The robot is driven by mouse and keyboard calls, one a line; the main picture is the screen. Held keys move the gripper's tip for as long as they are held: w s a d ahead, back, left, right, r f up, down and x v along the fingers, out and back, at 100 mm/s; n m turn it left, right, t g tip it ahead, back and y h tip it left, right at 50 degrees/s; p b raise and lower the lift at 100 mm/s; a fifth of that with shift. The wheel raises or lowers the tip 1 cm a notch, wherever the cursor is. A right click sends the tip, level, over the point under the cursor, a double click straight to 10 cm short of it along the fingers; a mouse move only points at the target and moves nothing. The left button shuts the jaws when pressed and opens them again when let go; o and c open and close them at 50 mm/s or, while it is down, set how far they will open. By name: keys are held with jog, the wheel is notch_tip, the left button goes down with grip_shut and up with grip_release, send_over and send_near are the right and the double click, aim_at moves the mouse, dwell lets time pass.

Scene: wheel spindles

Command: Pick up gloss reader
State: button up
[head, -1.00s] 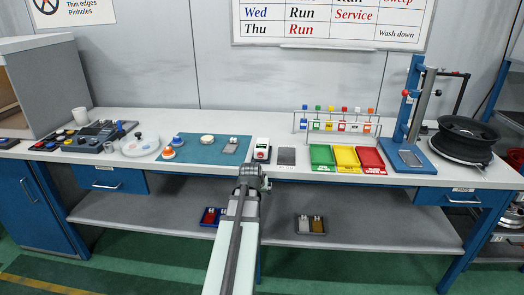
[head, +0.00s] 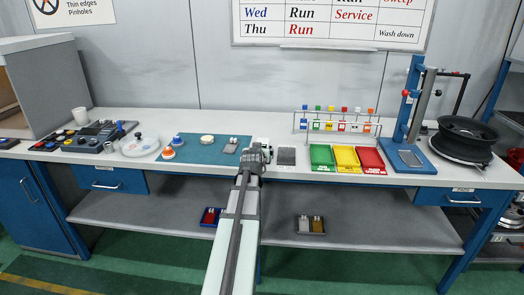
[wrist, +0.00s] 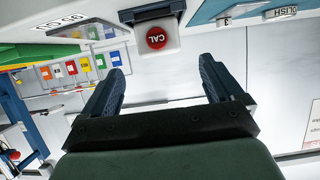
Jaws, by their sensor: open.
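A white device with a red round CAL button, which I take to be the gloss reader (wrist: 156,38), shows at the top middle of the wrist view. A dark recessed part sits above the button in that view. In the head view only a bit of its white top (head: 262,141) shows, because my gripper hides the rest. My gripper (wrist: 160,68) is open and empty. Its two fingers point toward the device, with the button lying between their lines. The fingertips appear short of the device.
A blue mat (head: 193,158) with small items lies to the left. A grey plate (head: 286,156) lies close on the right, then green, yellow and red trays (head: 345,171) with a rack of tags (head: 337,127) behind. A blue stand (head: 410,130) and a black wheel (head: 465,137) stand further right.

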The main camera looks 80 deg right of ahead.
jog(key=x, duration=1)
jog(key=shift+d+f, duration=0.1)
jog(key=shift+d, duration=0.25)
jog(key=c, duration=1.4)
jog(key=shift+c, duration=0.2)
notch_tip(320, 180, up, 10)
jog(key=shift+w+f, duration=0.1)
jog(key=shift+f, duration=0.15)
jog(key=w+d+r+g, duration=0.1)
jog(key=w+d, duration=0.1)
jog(key=w, duration=1.3)
jog(key=shift+w+m, duration=0.3)
jog(key=shift+m, duration=0.1)
